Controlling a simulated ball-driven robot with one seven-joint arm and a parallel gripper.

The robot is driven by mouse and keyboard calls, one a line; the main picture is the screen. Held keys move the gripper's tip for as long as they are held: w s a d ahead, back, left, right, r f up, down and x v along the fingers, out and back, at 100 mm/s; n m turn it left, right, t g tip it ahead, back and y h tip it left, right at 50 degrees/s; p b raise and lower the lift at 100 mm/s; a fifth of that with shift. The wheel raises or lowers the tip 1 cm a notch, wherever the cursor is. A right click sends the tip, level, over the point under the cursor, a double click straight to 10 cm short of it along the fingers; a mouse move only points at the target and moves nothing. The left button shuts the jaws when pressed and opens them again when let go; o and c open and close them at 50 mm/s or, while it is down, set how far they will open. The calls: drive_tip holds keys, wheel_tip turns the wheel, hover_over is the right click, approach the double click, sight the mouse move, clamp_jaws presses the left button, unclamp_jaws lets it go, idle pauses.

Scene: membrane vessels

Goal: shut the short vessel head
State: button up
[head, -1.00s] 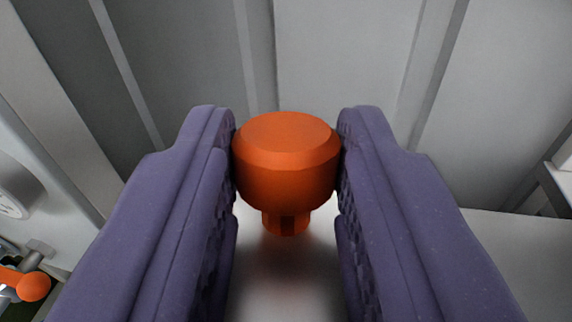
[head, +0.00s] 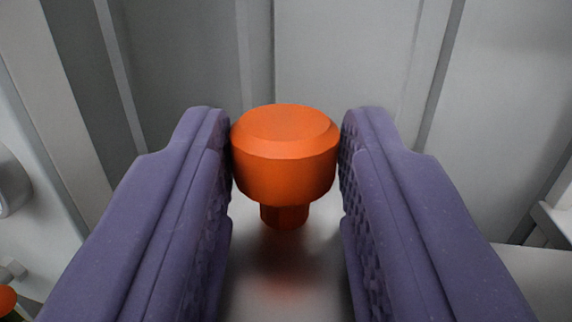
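An orange knob (head: 285,150) with a bevelled top and a narrower stem stands upright on a shiny pale metal surface (head: 285,285), which appears to belong to the short vessel head. The head's full outline is hidden by my gripper. My gripper (head: 286,150) has its two purple fingers on either side of the knob.
Grey wall panels with vertical ribs (head: 345,60) stand behind the knob. A pale fixture (head: 550,222) is at the right edge. Part of another orange knob (head: 6,299) shows at the lower left edge.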

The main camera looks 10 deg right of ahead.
drive_tip(key=o, duration=0.3)
drive_tip(key=s, duration=0.2)
drive_tip(key=s+p, duration=0.1)
drive_tip(key=s, duration=0.2)
drive_tip(key=s+a+f+p, duration=0.1)
drive_tip(key=s, duration=0.1)
drive_tip(key=shift+s, duration=0.4)
drive_tip(key=shift+s, duration=0.1)
